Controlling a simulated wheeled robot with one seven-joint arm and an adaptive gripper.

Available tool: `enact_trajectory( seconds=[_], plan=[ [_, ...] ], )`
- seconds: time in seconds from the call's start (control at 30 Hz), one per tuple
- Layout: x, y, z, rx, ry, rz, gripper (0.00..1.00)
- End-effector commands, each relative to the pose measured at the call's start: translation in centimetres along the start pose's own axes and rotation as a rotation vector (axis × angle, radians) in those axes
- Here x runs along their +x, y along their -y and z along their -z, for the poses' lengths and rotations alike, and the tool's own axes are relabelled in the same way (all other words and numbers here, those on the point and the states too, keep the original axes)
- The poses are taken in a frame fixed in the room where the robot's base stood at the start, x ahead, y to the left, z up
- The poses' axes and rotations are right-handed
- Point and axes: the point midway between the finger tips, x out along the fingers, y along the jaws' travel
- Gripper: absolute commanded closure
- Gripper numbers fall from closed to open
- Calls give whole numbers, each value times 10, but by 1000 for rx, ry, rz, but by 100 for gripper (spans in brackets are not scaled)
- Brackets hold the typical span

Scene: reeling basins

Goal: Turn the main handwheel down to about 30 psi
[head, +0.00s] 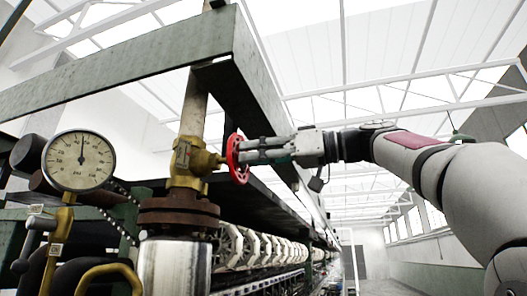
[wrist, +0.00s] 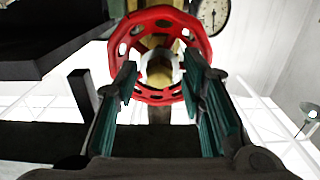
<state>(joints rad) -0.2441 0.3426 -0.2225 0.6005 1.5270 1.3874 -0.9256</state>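The red main handwheel (head: 236,158) sits on the brass valve (head: 192,160) of the vertical pipe, seen nearly edge-on in the head view. In the wrist view the handwheel (wrist: 206,45) fills the top middle, with its hub (wrist: 160,70) showing. My gripper (head: 245,151) reaches it from the right. In the wrist view my gripper (wrist: 158,82) has its fingers apart, one each side of the hub, overlapping the lower rim. I cannot tell whether they touch it. The round pressure gauge (head: 79,161) has its needle pointing almost straight up; its numbers are too small to read surely.
A green steel beam frame (head: 130,77) runs above and behind the valve. A rusty flange (head: 178,216) and a pale metal cylinder (head: 173,267) are below it. A brass pipe handle (head: 110,275) is at the lower left. A row of reels (head: 255,248) recedes behind.

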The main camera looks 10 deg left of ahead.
Motion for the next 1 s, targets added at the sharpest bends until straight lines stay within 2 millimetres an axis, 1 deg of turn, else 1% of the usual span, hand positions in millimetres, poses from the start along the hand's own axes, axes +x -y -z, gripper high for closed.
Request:
enact_trajectory(
  seconds=[0.13, 0.17, 0.2, 0.27, 0.3, 0.47, 0.57, 0.7, 1.0],
  plan=[
    [0, 0, 0, 0, 0, 0, 63],
    [0, 0, 0, 0, 0, 0, 68],
    [0, 0, 0, 0, 0, 0, 77],
    [0, 0, 0, 0, 0, 0, 91],
    [0, 0, 0, 0, 0, 0, 100],
    [0, 0, 0, 5, 0, 0, 100],
    [-1, 2, 2, 66, 1, -1, 100],
    [-2, 4, 3, 269, 1, -3, 100],
    [-1, 1, 1, 668, 1, 1, 100]
  ],
)
